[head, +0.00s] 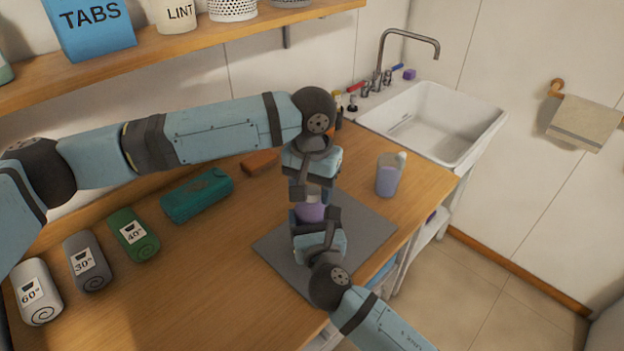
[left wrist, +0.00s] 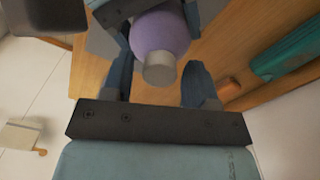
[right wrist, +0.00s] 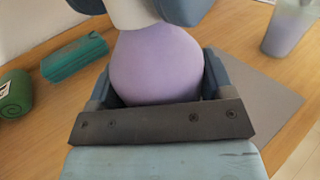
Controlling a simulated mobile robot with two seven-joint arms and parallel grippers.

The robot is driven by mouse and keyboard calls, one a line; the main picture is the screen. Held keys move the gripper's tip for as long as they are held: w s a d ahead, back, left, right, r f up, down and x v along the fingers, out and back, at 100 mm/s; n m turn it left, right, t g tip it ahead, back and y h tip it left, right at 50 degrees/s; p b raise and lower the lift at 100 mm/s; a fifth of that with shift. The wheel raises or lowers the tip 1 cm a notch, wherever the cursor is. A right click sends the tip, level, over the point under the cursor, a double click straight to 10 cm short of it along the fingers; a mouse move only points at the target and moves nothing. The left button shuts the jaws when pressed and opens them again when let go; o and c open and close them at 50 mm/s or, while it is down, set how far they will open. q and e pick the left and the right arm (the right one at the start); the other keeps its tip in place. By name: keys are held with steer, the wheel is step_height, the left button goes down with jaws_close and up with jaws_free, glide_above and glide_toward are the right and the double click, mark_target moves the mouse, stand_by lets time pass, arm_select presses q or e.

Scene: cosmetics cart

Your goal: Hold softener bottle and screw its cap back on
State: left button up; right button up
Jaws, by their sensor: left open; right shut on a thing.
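The softener bottle (head: 311,212) is lilac and stands upright over the grey mat, its lower part hidden by my right gripper (head: 317,228). My right gripper is shut on the bottle body, which also shows in the right wrist view (right wrist: 157,68). The cap (left wrist: 160,69), off-white, sits at the top of the bottle; whether it is fully screwed on cannot be told. My left gripper (head: 312,188) points down above the bottle. In the left wrist view its fingers are open, one on each side of the cap, with gaps beside it.
A grey mat (head: 372,232) lies under the bottle. A clear jug with lilac liquid (head: 389,176) stands to the right, near the sink (head: 440,120). A teal case (head: 197,195), a brown block (head: 260,163) and rolled towels (head: 132,234) lie left. A shelf runs above.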

arm_select(q)
steer(key=c, duration=0.9)
steer(key=m, duration=0.8)
steer(key=shift+m, duration=0.3)
steer(key=o, duration=1.1)
steer(key=shift+c, duration=0.2)
step_height(320, 180, up, 12)
